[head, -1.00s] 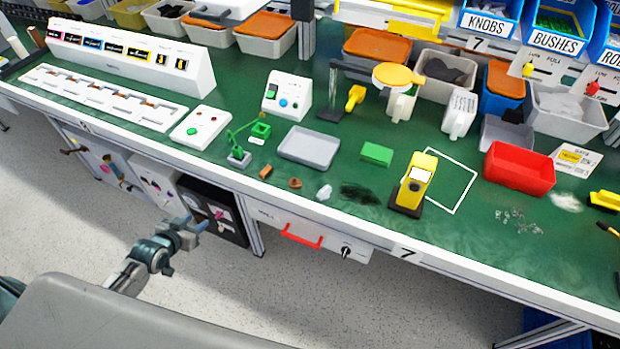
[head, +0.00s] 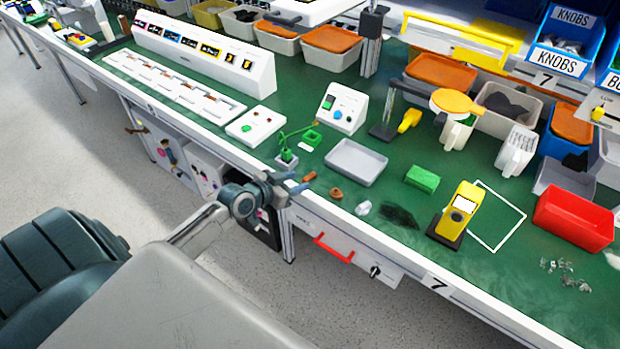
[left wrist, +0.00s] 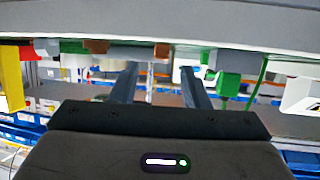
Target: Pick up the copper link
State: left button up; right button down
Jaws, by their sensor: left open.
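A small copper-brown piece (head: 309,176), which looks like the copper link, lies near the bench's front edge. A rounder copper-brown piece (head: 336,193) lies to its right. My left gripper (head: 296,183) is open and empty, its fingertips at the bench edge just left of and short of the link. In the left wrist view, which appears upside down, the two fingers (left wrist: 160,72) are apart, and a small brown piece (left wrist: 162,51), seemingly the link, shows beyond and between them. My right gripper is out of view.
A green-and-grey stand (head: 287,158) is close to the link on the left. Behind are a grey tray (head: 356,162) and a green block (head: 422,178). A white lump (head: 362,208) and a yellow device (head: 460,210) are to the right. A red drawer handle (head: 334,248) sticks out below.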

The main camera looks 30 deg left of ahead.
aim_at(309, 176)
pick_arm(q)
jog(key=x, duration=0.4)
jog(key=shift+w+p, duration=0.15)
jog(key=shift+p, duration=0.15)
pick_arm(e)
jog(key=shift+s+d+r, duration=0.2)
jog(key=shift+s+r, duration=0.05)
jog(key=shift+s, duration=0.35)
pick_arm(q)
jog(key=shift+c, duration=0.4)
grip_shut()
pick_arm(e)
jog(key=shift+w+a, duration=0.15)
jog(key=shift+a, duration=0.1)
pick_arm(q)
jog(key=shift+r, duration=0.1)
